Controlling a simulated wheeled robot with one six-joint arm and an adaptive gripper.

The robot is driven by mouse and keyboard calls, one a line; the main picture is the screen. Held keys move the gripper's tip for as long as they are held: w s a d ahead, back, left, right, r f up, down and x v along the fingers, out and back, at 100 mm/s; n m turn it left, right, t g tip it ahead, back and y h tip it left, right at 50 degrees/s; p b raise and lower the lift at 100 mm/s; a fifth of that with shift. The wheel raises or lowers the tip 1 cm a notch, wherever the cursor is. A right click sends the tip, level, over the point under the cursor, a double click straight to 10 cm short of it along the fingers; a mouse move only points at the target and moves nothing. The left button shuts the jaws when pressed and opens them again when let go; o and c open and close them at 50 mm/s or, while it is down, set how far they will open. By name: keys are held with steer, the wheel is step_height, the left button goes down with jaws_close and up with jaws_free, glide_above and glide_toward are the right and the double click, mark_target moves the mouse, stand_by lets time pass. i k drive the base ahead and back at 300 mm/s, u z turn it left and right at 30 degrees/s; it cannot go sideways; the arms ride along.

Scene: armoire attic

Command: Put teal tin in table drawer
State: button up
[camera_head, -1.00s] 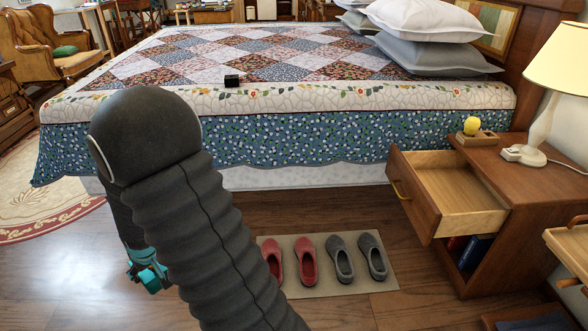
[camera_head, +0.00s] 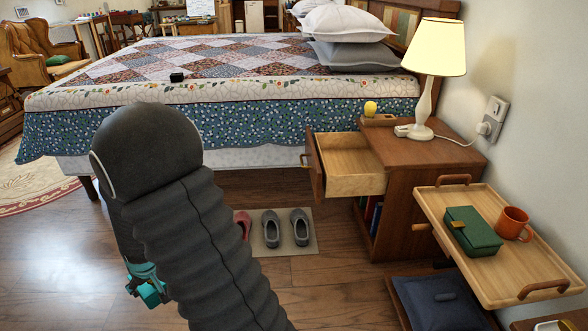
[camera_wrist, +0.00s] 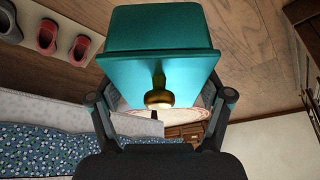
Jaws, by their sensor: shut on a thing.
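The teal tin (camera_wrist: 158,32) with a brass knob fills the upper middle of the wrist view, held between the fingers of my gripper (camera_wrist: 160,98). In the head view a teal part of the tin (camera_head: 147,285) shows beside my arm at the lower left; my arm hides most of my gripper there. The table drawer (camera_head: 350,180) is pulled open from the wooden bedside table (camera_head: 425,165) at the right. Its visible inside is empty. The tin is well to the left of the drawer and apart from it.
A lamp (camera_head: 437,55) and a yellow object in a wooden holder (camera_head: 370,108) stand on the table. A tray (camera_head: 465,255) with a green box (camera_head: 472,231) and orange mug (camera_head: 512,222) is at right. Shoes on a mat (camera_head: 271,240) lie before the bed (camera_head: 250,125).

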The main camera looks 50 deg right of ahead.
mark_target(344, 168)
steer(key=z, duration=1.05)
